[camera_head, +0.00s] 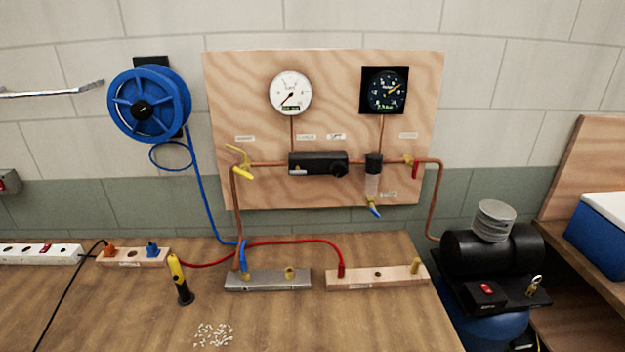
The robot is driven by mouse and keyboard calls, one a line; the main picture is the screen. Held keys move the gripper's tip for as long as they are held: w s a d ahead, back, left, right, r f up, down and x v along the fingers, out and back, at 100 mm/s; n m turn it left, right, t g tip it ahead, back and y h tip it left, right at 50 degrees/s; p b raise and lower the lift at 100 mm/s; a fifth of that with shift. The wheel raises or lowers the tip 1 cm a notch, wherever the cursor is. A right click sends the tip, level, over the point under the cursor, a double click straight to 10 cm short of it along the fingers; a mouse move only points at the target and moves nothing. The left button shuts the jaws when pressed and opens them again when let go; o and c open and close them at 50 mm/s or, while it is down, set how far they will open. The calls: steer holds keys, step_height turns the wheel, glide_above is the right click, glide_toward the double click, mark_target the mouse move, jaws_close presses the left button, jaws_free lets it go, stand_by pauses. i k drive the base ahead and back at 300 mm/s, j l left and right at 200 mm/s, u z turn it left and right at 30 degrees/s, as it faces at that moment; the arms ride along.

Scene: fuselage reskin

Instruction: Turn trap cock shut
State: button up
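The trap (373,177) is a black-topped unit with a pale bowl on the wooden wall panel (250,90), right of centre. The trap cock (374,209) is at its bottom end, a small yellowish body with a blue part slanting down to the right. A small label (388,194) is beside it; its text is too small to read. I cannot tell from this view whether the cock is open or shut. My gripper is not in view, and nothing touches the cock.
Copper pipe joins a yellow-handled valve (239,163), a black regulator (318,163) and a red-handled valve (412,166). Two gauges sit above. The bench holds two manifold blocks, hoses and a yellow-black tool (180,280). A compressor (490,250) stands right.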

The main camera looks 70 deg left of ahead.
mark_target(372, 208)
steer(key=u, duration=2.2)
steer(key=i+l+z, duration=0.1)
steer(key=i, duration=0.3)
steer(key=i+l, duration=0.2)
steer(key=i, duration=0.2)
steer(key=i+l+z, duration=0.15)
steer(key=i, duration=0.25)
